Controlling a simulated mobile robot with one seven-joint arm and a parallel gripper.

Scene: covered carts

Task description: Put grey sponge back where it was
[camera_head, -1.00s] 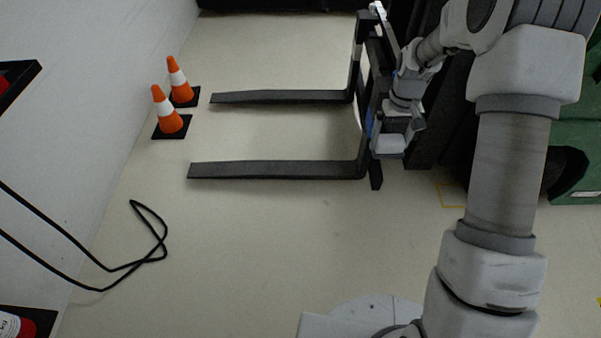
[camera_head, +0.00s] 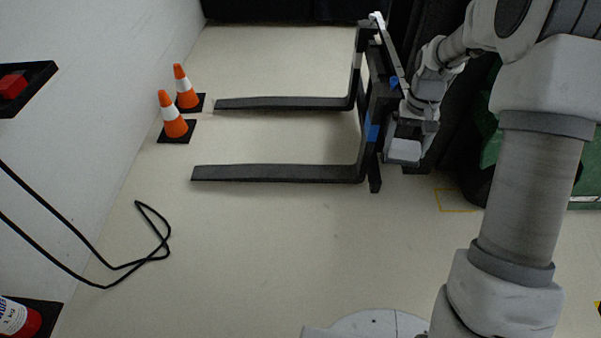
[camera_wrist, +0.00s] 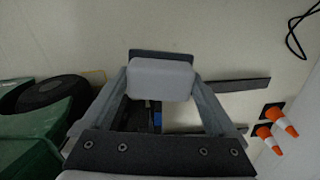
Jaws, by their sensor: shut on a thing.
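The grey sponge (camera_wrist: 161,79) is a light grey rounded block. In the wrist view it sits between the two fingers of my gripper (camera_wrist: 160,88), which is shut on it. In the head view the sponge (camera_head: 403,151) shows below my gripper (camera_head: 404,138), beside the upright carriage of a black forklift (camera_head: 376,110). The gripper is to the right of the carriage. Whether the sponge touches the forklift cannot be told. The place where the sponge lay before cannot be made out.
Two forks (camera_head: 275,173) reach left over the pale floor. Two orange cones (camera_head: 172,120) stand by the left wall. A black cable (camera_head: 150,240) loops on the floor at left. A green container (camera_wrist: 40,130) with a dark wheel stands close by.

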